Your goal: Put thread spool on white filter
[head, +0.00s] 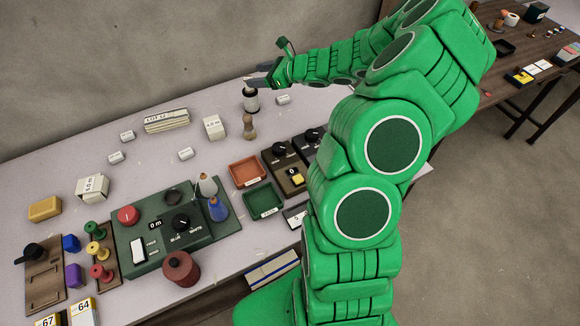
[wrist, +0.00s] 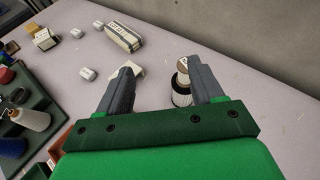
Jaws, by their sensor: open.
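The white filter (head: 251,103) is a pleated white cylinder with a dark rim, standing at the far side of the table. In the wrist view the filter (wrist: 181,97) shows just left of my right-hand finger. A small spool-like piece with a tan round end (wrist: 183,64) shows directly above the filter's dark top, partly behind that finger. It appears to rest on the filter, but the contact is not clear. My gripper (head: 255,80) is low over the filter in the head view. In the wrist view my gripper (wrist: 163,82) has its fingers wide apart, with nothing clamped between them.
A wooden turned piece (head: 249,127) stands just in front of the filter. White blocks (head: 213,127) and a striped pouch (head: 167,121) lie to the left. My arm hides the table's right part.

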